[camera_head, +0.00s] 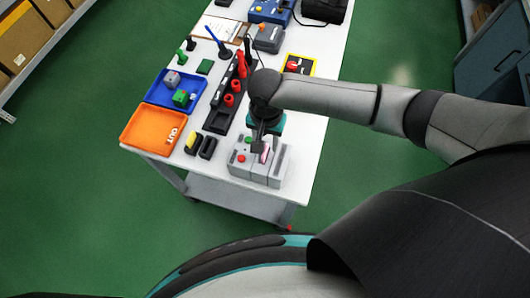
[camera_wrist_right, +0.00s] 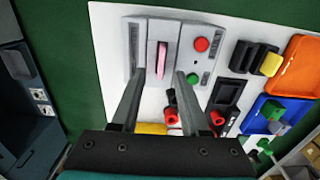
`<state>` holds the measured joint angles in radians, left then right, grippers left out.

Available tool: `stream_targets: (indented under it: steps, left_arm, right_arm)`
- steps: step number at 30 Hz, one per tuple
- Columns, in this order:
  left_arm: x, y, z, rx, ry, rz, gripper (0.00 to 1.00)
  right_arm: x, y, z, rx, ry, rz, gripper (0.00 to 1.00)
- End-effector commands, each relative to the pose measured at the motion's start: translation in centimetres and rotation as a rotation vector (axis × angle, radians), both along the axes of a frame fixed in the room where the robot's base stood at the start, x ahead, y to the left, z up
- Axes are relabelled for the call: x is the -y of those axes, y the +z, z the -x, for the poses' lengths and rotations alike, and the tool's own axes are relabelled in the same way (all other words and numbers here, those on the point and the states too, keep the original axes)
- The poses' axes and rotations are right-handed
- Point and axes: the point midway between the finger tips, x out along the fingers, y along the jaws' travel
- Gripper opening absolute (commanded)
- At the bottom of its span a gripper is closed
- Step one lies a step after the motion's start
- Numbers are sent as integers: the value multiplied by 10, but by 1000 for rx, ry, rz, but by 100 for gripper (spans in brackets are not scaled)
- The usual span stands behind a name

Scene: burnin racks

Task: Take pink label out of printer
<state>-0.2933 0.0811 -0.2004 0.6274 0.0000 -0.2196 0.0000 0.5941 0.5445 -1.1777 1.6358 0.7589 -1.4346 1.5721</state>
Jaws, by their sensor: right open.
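The grey printer (camera_head: 273,176) stands at the near end of the white table, with red and green buttons on top. It also shows in the right wrist view (camera_wrist_right: 186,52). The pink label (camera_head: 265,153) stands upright in the printer's slot; in the right wrist view the label (camera_wrist_right: 161,60) is a thin pink strip. My right gripper (camera_head: 262,146) is over the printer, pointing down. In the right wrist view the gripper (camera_wrist_right: 160,73) is open, its fingertips on either side of the label's line; I cannot tell whether they touch it. My left gripper is not in view.
An orange tray (camera_head: 153,148) and a blue tray (camera_head: 158,92) with cubes lie at the left. A black rack (camera_head: 218,118) with red parts and black-and-yellow blocks (camera_head: 191,143) stand left of the printer. Shelves (camera_head: 25,42) stand beyond the green floor.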

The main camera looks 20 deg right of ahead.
Motion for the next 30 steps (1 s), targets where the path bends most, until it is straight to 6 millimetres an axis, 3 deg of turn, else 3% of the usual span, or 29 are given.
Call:
stream_targets:
  steps: [9,19,30]
  left_arm:
    - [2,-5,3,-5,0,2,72]
    - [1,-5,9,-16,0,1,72]
    - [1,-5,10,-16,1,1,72]
  right_arm:
    - [0,-41,-1,-1,1,1,45]
    - [0,-45,-1,0,1,1,45]
    - [0,-45,-1,-1,1,1,3]
